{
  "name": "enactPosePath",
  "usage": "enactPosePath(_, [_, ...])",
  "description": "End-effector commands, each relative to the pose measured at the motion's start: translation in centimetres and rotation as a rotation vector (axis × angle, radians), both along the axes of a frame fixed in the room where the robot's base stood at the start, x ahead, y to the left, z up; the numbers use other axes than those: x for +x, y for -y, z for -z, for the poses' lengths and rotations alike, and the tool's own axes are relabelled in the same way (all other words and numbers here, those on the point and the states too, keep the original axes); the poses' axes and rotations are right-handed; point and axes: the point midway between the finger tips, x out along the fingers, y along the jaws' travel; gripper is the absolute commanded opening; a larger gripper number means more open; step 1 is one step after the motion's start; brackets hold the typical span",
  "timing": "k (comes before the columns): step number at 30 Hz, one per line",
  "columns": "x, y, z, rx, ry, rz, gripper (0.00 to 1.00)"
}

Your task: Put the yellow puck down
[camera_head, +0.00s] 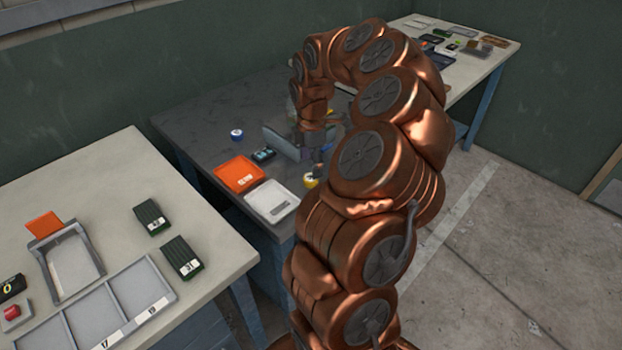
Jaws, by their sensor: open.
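The yellow puck (310,181), with a white middle, shows low on the dark middle table, just right of the white tray (285,212). My copper arm covers part of the puck's right side. I cannot tell whether the fingers touch the puck.
An orange tray (238,174), a small dark device (263,155) and a blue puck (237,134) are on the same dark table (195,120). A grey upright panel (283,141) stands close to my gripper. Pale tables with objects stand at left (95,185) and far right (485,68).

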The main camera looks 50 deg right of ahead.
Motion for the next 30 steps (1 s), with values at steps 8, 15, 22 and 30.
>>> enactPosePath(8, [0.3,0.2,2.0,0.002,-0.005,0.001,0.74])
enactPosePath(15, [0.4,0.2,4.8,0.002,-0.004,-0.001,0.74])
enactPosePath(22, [0.4,0.3,5.2,0.0,-0.001,0.001,0.74])
enactPosePath(30, [0.4,0.3,5.2,0.0,-0.001,0.001,0.49])
